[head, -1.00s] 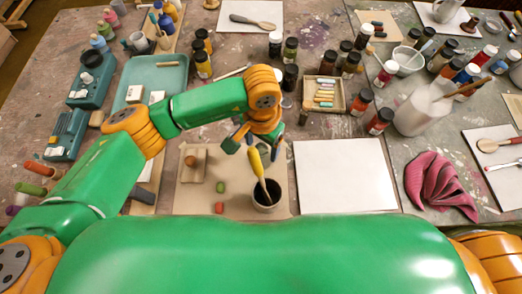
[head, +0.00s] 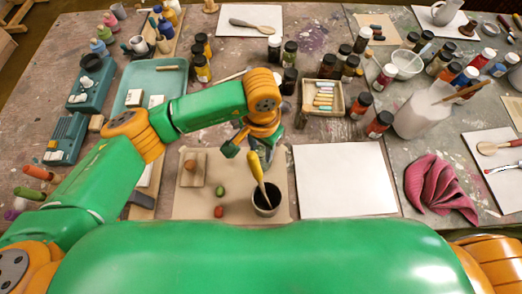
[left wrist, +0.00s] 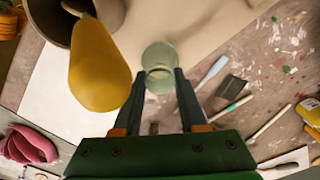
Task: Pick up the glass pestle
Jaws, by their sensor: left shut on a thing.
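The glass pestle (left wrist: 160,58) is a clear, greenish, rounded piece between my fingertips in the left wrist view. My left gripper (left wrist: 160,76) is shut on it. In the head view my left gripper (head: 254,150) is over the back of the tan board, just behind the dark cup; only a little pale glass (head: 265,155) shows below it, and the pestle's lower end is hard to make out. My right gripper is not in view.
A yellow-handled tool (head: 256,167) leans in the dark cup (head: 268,206), close to my left gripper. The tan board (head: 190,208) also holds a small wooden block and green and red lumps. White paper (head: 345,180) lies to the right; bottles and a chalk box stand behind.

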